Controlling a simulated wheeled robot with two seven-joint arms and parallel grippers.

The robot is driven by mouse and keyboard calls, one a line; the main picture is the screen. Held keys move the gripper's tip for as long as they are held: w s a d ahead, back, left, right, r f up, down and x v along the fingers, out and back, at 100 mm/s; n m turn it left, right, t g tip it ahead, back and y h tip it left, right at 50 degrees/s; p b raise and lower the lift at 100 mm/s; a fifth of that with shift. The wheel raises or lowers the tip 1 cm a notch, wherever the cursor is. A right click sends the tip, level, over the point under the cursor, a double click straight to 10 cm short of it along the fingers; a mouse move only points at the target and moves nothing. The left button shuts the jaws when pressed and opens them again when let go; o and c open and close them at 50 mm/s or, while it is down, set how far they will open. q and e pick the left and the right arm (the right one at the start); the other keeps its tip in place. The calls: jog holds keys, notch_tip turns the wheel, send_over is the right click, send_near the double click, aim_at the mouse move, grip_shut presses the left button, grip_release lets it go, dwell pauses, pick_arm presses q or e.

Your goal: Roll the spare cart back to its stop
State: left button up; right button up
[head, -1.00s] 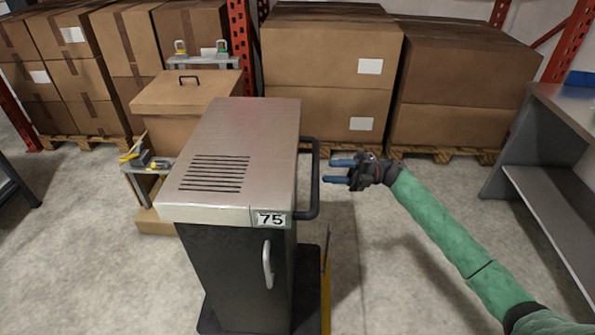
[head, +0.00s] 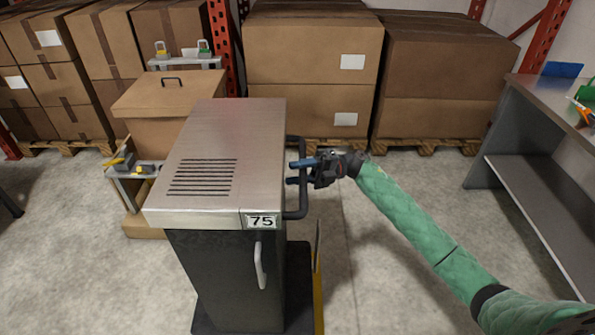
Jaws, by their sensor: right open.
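The cart (head: 225,150) is a dark cabinet with a steel top, vent slots and a plate reading 75 (head: 262,221). A black push handle (head: 303,178) runs along its right side, and a light door handle (head: 260,265) is on its front. My right gripper (head: 297,172) is open at the push handle, its blue fingers reaching over or around the bar; I cannot tell whether they touch it. A yellow strip (head: 318,280) stands by the cart's lower right side. I cannot tell which thing is the stop. My left gripper is not in view.
Stacked cartons on pallets (head: 310,65) line the back. A grey bench (head: 545,110) stands right.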

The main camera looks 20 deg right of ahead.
grip_shut()
jog(key=shift+a, duration=0.1)
